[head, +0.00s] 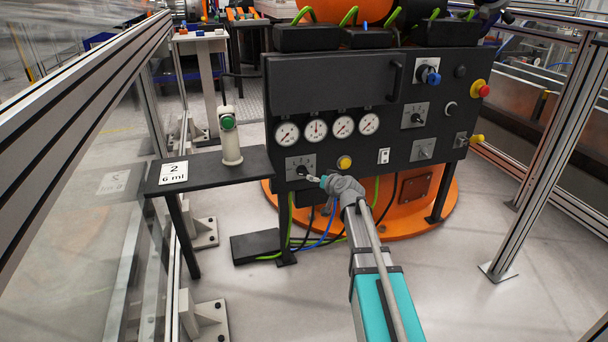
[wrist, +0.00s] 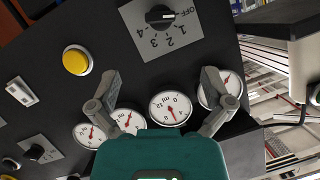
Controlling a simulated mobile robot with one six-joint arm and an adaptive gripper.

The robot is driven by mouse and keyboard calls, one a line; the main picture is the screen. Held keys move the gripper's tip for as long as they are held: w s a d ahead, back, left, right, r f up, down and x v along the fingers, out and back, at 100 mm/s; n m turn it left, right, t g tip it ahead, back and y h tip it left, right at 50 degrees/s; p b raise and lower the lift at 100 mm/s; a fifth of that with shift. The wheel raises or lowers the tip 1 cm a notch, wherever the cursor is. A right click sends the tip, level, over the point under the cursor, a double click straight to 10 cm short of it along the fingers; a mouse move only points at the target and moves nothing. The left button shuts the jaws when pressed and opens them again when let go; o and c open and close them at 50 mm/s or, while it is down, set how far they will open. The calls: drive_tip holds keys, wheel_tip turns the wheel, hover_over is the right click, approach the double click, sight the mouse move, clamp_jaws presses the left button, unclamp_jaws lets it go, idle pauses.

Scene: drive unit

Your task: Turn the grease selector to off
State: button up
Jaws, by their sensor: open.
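The grease selector is a black knob on a grey plate marked OFF, 1, 2, 3, 4. It shows at the top of the wrist view (wrist: 158,16) and low on the left of the panel in the head view (head: 302,171). Its light mark lies on the right side in the wrist view, towards the OFF lettering; the exact setting is hard to read. My gripper (wrist: 160,78) is open and empty, its fingers apart in front of the gauges. In the head view my gripper (head: 318,180) is close to the selector, just to its right; contact cannot be told.
Several gauges (head: 316,129) sit above the selector. A yellow button (head: 344,162) is to its right. A side shelf (head: 215,170) holds a card reading "2, 6 ml" (head: 173,172) and a pale post with a green button (head: 230,135). Railings flank both sides.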

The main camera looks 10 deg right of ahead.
sight(304, 173)
drive_tip(key=b+x, duration=0.4)
drive_tip(key=x, duration=0.9)
drive_tip(key=shift+w+b, duration=0.1)
drive_tip(key=shift+b, duration=0.2)
drive_tip(key=c, duration=1.1)
drive_tip(key=shift+c, duration=0.2)
drive_tip(key=shift+a+n+h, duration=0.1)
drive_tip(key=shift+n+h, duration=0.5)
drive_tip(key=shift+n, duration=0.2)
drive_tip(key=o, duration=1.1)
drive_tip(key=shift+o, duration=0.2)
